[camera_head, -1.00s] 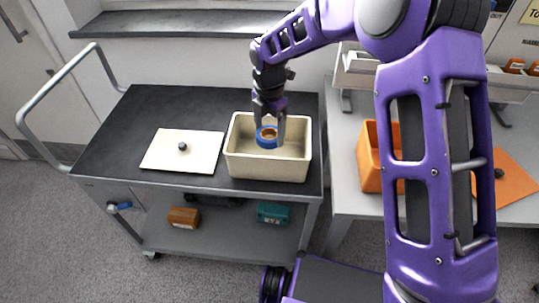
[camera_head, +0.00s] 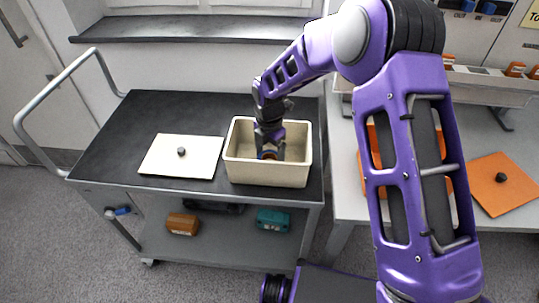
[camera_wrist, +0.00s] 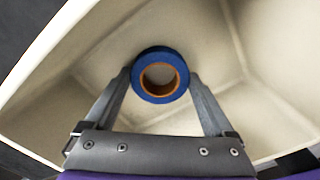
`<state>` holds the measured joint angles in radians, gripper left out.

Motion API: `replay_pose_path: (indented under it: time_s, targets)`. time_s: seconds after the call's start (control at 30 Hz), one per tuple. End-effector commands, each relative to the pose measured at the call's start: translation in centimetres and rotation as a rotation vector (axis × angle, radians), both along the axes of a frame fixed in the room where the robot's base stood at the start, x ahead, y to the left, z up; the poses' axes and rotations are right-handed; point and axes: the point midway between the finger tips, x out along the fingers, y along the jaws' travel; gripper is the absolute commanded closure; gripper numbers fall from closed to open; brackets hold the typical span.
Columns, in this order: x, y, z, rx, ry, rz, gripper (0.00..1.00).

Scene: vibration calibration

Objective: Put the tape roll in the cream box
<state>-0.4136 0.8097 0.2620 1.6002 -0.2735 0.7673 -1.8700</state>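The cream box (camera_head: 266,174) stands open on the dark top of a cart, and its inside fills the wrist view (camera_wrist: 254,66). My gripper (camera_head: 268,154) reaches down into the box. In the wrist view, the blue tape roll (camera_wrist: 139,89) with its brown core sits between the two fingertips of my gripper (camera_wrist: 160,80). The fingers appear to touch the roll at both sides. In the head view the roll (camera_head: 267,156) is mostly hidden by the gripper. Whether the roll touches the box floor is unclear.
A cream lid (camera_head: 205,160) with a dark knob lies left of the box on the cart top (camera_head: 130,120). An orange box stands partly behind my arm on the right table (camera_head: 345,200), with an orange lid (camera_head: 505,190) beside it. The cart's back left is clear.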

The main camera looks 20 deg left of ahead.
Motion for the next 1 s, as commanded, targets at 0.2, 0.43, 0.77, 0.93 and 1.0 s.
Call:
replay_pose_path:
  time_s: [0.2, 0.43, 0.77, 0.93, 1.0]
  targets:
    - [0.0, 0.0, 0.1, 0.0, 0.0, 0.0, 0.0]
    - [0.1, 0.0, 1.4, 0.002, -0.002, -0.001, 0.0]
    - [0.1, 0.0, 8.3, 0.002, -0.003, -0.002, 0.0]
    - [0.1, 0.0, 11.0, 0.001, -0.002, -0.001, 0.0]
    - [0.0, 0.0, 11.7, 0.0, -0.001, -0.001, 0.0]
